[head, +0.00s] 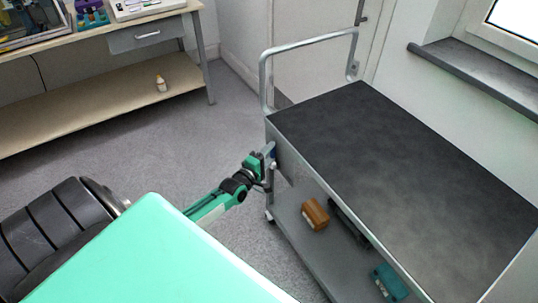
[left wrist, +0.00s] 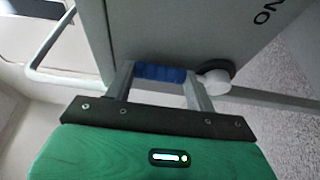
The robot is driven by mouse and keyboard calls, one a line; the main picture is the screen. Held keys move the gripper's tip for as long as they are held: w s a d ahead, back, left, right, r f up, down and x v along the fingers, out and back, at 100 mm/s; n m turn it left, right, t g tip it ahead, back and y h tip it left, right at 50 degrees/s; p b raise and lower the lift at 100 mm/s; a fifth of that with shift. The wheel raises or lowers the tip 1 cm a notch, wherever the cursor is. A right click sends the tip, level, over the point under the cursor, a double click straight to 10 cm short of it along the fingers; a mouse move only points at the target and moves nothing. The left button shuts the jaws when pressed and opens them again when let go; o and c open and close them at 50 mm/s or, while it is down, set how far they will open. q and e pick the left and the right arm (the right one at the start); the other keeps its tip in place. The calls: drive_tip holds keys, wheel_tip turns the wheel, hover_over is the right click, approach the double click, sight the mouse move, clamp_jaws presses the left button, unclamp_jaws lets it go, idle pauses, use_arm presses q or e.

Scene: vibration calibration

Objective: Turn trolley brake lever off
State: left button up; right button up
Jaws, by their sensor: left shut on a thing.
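The trolley (head: 400,180) has a dark top and a grey frame and stands at the right in the head view. The brake lever's blue grip (left wrist: 160,73) is on the trolley's grey end panel (left wrist: 190,30). A white pivot with a dark disc (left wrist: 216,80) is at the lever's right end in the left wrist view. My right gripper is not in view.
The trolley's push rail (head: 308,43) rises at its far left end. Its lower shelf holds a brown box (head: 315,214), a dark item and a teal item (head: 389,282). A workbench (head: 80,42) stands at the back left. Grey floor between is clear. A window sill (head: 470,75) is at right.

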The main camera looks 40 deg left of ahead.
use_arm(q)
drive_tip(key=o, duration=1.4)
drive_tip(key=s, duration=1.4)
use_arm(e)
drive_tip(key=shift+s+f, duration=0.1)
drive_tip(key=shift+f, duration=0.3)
